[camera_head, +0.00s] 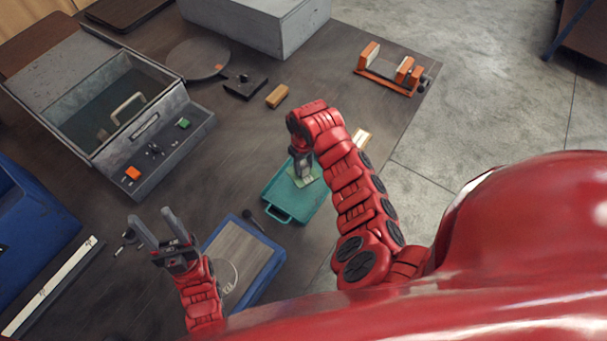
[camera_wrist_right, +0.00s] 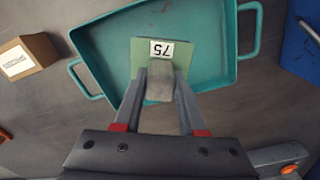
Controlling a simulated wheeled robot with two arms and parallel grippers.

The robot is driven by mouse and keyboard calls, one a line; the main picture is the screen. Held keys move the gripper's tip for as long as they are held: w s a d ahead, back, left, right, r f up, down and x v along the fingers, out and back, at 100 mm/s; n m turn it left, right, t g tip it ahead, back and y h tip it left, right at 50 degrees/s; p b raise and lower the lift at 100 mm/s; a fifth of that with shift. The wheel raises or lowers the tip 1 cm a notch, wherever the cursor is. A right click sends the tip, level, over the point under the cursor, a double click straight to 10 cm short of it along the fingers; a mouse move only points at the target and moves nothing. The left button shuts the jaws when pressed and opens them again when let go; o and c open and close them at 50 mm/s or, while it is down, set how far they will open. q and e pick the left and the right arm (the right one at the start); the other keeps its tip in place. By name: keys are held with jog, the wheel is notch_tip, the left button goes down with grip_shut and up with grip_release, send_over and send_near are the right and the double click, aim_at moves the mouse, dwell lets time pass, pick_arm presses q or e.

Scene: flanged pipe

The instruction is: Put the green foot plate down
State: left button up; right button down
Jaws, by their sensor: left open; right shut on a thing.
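The green foot plate (camera_wrist_right: 192,58) carries a white label reading 75, with a grey block at its near edge between the fingers. It also shows in the head view (camera_head: 315,172). My right gripper (camera_wrist_right: 161,85) is shut on it, and in the head view the gripper (camera_head: 302,174) points down over the teal tray (camera_head: 287,212). The plate lies within the tray's outline; I cannot tell whether it touches the tray floor. My left gripper (camera_head: 154,219) is open and empty, left of the blue-framed board (camera_head: 272,262).
A grey open box (camera_head: 75,60) with a control panel stands at left, a blue bin (camera_head: 35,225) below it. An orange rack (camera_head: 392,72) and a wooden block (camera_head: 277,96) lie farther back. A labelled cardboard box (camera_wrist_right: 30,55) is beside the tray.

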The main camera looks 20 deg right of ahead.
aim_at(304, 177)
jog(key=shift+f, duration=0.9)
jog(key=shift+f+p, duration=0.3)
jog(key=shift+f, duration=1.85)
jog(key=shift+f, duration=0.15)
jog(key=shift+c, duration=2.4)
grip_release()
